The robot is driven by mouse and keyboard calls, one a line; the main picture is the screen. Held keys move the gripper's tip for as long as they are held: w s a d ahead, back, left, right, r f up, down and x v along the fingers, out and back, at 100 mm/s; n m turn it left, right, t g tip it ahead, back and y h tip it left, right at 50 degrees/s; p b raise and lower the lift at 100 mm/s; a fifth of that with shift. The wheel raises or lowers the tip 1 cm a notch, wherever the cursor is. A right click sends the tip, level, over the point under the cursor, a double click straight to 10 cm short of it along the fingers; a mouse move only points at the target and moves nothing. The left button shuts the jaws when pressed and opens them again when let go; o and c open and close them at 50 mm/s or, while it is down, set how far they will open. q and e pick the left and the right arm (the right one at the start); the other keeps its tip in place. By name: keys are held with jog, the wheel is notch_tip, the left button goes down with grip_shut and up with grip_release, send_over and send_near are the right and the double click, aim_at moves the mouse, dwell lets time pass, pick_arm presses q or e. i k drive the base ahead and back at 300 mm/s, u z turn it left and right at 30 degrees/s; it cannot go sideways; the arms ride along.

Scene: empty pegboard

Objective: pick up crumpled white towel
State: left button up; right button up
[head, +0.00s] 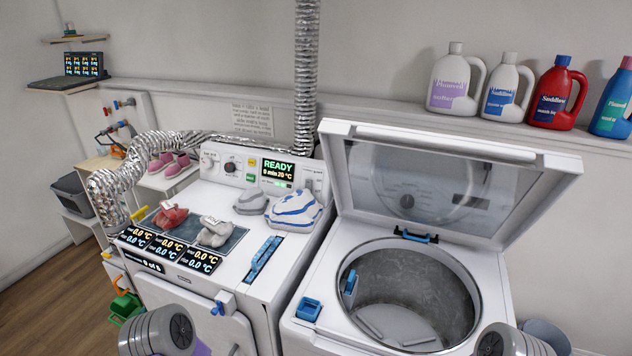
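Several crumpled cloths lie on the top of the white dryer. A white one with blue stripes (295,209) is at the back right, near the control panel. A smaller plain grey-white one (251,202) lies just left of it. A light grey one (215,232) and a red one (170,215) lie on a dark panel further forward. I cannot tell for certain which is the task's towel. Parts of my arms show at the bottom left and bottom right edges, well short of the cloths. Neither gripper's fingers are in view.
A top-loading washer with its lid (440,185) raised and its drum (415,300) open stands to the right. Detergent bottles (455,80) line the back ledge. A silver duct (130,160) curves behind the dryer. A blue brush-like strip (263,258) lies on the dryer's right side.

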aim_at(214, 228)
jog(key=u, duration=0.35)
jog(key=k, duration=0.45)
jog(key=u, duration=1.75)
jog(key=i, duration=1.2)
jog(key=z, duration=0.25)
